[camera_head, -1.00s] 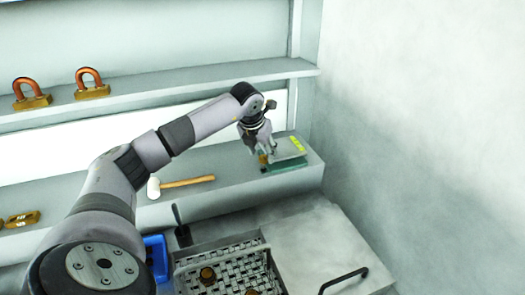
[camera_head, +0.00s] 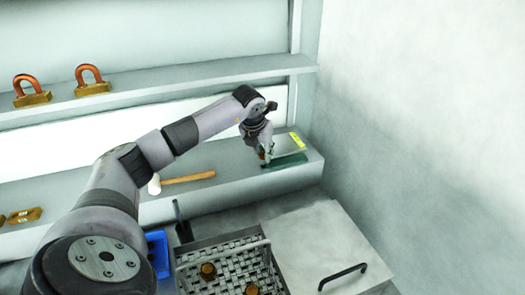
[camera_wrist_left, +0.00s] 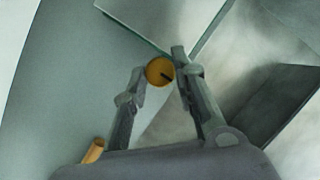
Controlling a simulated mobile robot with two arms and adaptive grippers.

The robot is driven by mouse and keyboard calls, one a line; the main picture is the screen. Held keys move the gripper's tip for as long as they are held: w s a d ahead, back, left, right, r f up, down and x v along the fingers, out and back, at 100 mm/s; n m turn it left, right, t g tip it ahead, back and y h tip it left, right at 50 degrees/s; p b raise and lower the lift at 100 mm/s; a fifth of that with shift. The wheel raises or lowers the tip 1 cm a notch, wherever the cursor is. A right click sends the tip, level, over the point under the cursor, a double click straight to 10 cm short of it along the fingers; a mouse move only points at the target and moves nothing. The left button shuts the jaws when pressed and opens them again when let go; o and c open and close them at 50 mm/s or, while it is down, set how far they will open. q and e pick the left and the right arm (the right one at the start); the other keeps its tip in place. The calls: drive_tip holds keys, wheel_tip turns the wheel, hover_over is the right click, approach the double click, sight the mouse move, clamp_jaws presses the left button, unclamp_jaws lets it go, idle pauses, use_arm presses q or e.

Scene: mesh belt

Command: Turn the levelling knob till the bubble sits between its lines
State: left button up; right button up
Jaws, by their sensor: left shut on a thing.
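The levelling knob is a small round orange-brass disc with a dark mark (camera_wrist_left: 159,71) in the left wrist view. My left gripper (camera_head: 265,152) is shut on it, one finger on each side, and in the wrist view the fingertips (camera_wrist_left: 160,76) close around its edge. The knob is at the front left of a grey plate on a green base (camera_head: 285,162) on the ledge. A bright yellow-green vial (camera_head: 298,140) lies on the plate's right part. Its bubble and lines are too small to make out. My right gripper is not in view.
A mallet (camera_head: 188,179) lies left of the plate on the ledge. Two padlocks (camera_head: 92,80) stand on the upper shelf. Below are a mesh basket (camera_head: 222,246) with brown round items, a blue container (camera_head: 157,254) and a grey lid with a black handle (camera_head: 343,277).

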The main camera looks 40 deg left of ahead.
use_arm(q)
clamp_jaws()
drive_tip(key=shift+w+d+n+y+b, duration=0.1)
drive_tip(key=shift+n+y+b, duration=0.45)
drive_tip(key=shift+n, duration=0.95)
drive_tip(key=o, duration=0.8)
unclamp_jaws()
drive_tip(key=v, duration=1.2)
drive_tip(key=shift+w+g, duration=0.25)
drive_tip(key=shift+g, duration=0.05)
drive_tip(key=shift+r, duration=0.1)
